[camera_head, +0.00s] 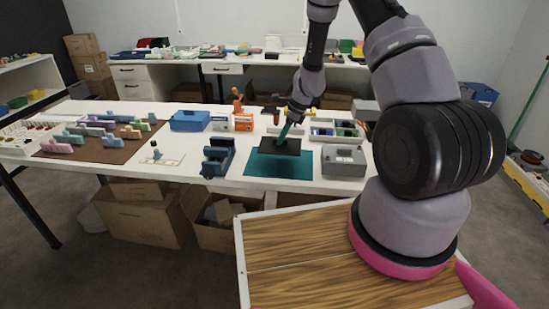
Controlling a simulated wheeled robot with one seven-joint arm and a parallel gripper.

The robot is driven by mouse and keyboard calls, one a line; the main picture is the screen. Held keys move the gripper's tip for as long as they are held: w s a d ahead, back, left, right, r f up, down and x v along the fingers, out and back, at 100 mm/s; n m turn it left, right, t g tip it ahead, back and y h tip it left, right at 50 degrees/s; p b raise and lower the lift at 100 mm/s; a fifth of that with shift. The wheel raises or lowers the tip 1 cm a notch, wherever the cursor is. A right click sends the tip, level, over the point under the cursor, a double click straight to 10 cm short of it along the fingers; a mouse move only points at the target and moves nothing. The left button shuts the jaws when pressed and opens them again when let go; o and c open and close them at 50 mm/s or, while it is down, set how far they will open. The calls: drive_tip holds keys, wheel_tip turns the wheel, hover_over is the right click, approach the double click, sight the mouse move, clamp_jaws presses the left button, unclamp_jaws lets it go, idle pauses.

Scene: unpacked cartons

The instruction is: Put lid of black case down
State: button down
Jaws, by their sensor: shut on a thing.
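A flat black piece (268,148), which looks like the lid of the black case, is at the teal mat (262,167) on the white table. My gripper (281,140) reaches down to it from above and is shut on it. The fingertips are small and dark in this view. I cannot tell whether the lid touches the mat or is held just above it. The rest of the black case is not clearly distinguishable here.
A grey box (343,161) stands right of the mat, and a dark blue device (217,157) stands left. Behind are a blue bin (190,121), an orange-and-white device (243,123) and a partitioned tray (335,131). Bare white table (200,182) shows along the front.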

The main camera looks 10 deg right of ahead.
sight(285, 145)
drive_tip(key=shift+f, duration=3.2)
drive_tip(key=shift+f, duration=0.1)
drive_tip(key=c, duration=0.9)
unclamp_jaws()
drive_tip(key=shift+o, duration=0.2)
